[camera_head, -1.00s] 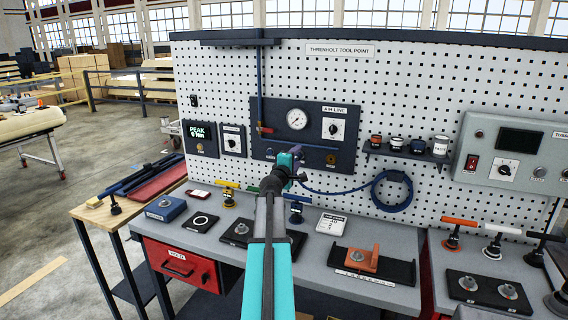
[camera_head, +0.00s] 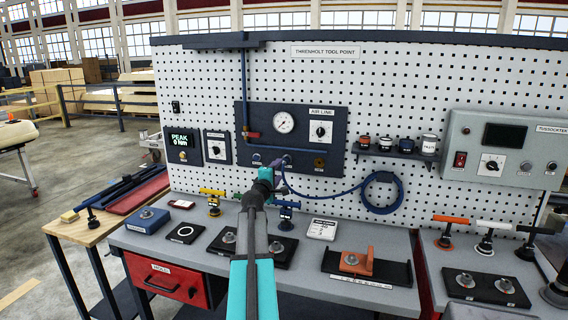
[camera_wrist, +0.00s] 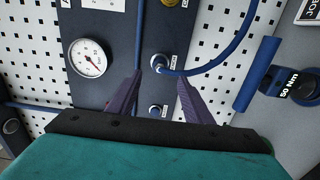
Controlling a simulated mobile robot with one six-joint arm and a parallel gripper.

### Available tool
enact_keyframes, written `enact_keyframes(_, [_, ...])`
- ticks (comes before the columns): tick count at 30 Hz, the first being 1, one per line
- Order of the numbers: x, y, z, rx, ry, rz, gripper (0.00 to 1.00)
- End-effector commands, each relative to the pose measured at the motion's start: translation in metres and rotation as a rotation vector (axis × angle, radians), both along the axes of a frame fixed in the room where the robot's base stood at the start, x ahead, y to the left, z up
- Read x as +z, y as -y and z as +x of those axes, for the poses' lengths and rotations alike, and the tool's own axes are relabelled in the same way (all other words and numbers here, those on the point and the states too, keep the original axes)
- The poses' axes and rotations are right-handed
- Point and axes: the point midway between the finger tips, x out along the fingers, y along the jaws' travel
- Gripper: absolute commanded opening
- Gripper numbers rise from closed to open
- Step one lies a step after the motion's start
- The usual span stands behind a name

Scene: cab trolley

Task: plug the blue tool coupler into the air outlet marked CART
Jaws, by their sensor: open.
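The blue tool coupler (camera_wrist: 160,63) is the end of a blue hose and sits at the middle outlet of the dark AIR LINE panel (camera_wrist: 105,20). In the head view my arm partly hides that spot. A second outlet (camera_wrist: 157,110) with no hose is beside it, at the left in the head view (camera_head: 257,157). Its small label is too small to read, so I cannot tell which outlet is CART. My gripper (camera_wrist: 158,98) is open and empty, its purple fingers apart, pointing at the panel. It appears apart from the coupler.
The hose runs to a coil (camera_head: 382,192) on the pegboard. A gauge (camera_head: 284,122) and a brass fitting (camera_head: 319,162) are on the panel. A blue T-handled tool (camera_head: 286,214) and other tools stand on the grey bench (camera_head: 205,230) below.

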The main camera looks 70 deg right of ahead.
Motion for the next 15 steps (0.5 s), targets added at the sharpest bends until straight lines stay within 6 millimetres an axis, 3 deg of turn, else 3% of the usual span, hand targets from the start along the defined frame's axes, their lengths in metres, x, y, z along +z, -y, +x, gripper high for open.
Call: enact_keyframes(15, [0.001,0.04,0.005,0.002,-0.001,0.001,0.46])
